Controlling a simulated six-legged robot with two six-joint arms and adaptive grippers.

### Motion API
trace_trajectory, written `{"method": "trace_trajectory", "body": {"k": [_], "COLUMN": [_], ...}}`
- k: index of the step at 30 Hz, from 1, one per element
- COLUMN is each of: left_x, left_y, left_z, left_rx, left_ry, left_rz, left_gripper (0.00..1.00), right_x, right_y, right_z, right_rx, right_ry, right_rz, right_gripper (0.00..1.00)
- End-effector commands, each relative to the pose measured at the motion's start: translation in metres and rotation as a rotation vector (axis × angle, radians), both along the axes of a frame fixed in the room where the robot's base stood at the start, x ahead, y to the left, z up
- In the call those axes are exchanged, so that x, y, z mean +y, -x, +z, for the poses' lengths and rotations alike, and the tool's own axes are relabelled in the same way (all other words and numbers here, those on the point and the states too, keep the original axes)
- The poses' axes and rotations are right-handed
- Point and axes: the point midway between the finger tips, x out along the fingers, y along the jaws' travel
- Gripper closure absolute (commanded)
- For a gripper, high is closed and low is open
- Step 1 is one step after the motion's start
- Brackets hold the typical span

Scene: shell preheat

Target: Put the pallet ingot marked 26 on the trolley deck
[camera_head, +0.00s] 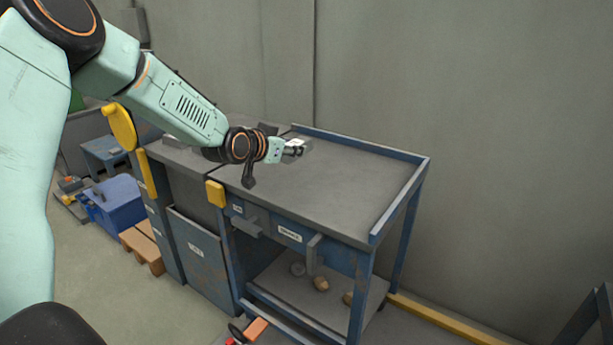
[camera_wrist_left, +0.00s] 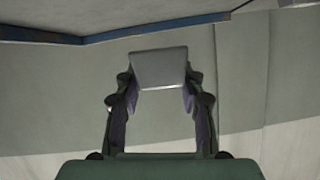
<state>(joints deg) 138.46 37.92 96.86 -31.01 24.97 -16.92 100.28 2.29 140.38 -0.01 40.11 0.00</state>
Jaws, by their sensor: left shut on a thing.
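My left gripper (camera_head: 294,150) is shut on a pale grey ingot (camera_head: 303,143) above the far left part of the grey deck (camera_head: 345,190) of a blue-framed trolley. I cannot tell whether the ingot touches the deck. In the left wrist view, the ingot (camera_wrist_left: 158,68) sits between the two fingertips of the left gripper (camera_wrist_left: 158,92). Its number cannot be read. My right gripper is not in view.
A raised blue rim (camera_head: 360,148) runs along the deck's back and right side. Grey-blue cabinets (camera_head: 195,245) stand to the left. A lower shelf (camera_head: 290,285) holds several small round things. A wooden pallet (camera_head: 143,250) and blue box (camera_head: 118,208) are farther left. Much of the deck is clear.

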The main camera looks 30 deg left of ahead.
Motion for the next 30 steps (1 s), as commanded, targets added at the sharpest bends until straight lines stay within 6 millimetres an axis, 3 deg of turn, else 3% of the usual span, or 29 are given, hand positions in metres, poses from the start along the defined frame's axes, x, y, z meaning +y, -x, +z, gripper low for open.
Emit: {"method": "trace_trajectory", "body": {"k": [7,19,26,27,30], "left_x": [0.001,0.000,0.000,0.000,0.000], "left_y": [0.001,0.001,0.001,0.002,0.002], "left_z": [-0.046,-0.091,-0.094,-0.096,-0.095], "left_rx": [0.000,-0.001,-0.001,0.003,0.003], "left_ry": [-0.001,-0.001,0.000,0.001,0.001], "left_rz": [0.000,-0.002,-0.001,-0.002,-0.001], "left_gripper": [1.00,1.00,1.00,0.59,0.51], "right_x": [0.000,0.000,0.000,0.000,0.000], "right_y": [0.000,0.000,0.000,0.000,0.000], "right_z": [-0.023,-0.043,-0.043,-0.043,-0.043], "right_rx": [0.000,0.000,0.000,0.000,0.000], "right_ry": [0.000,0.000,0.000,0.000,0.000], "right_rz": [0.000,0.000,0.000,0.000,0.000], "right_gripper": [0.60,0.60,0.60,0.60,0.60]}}
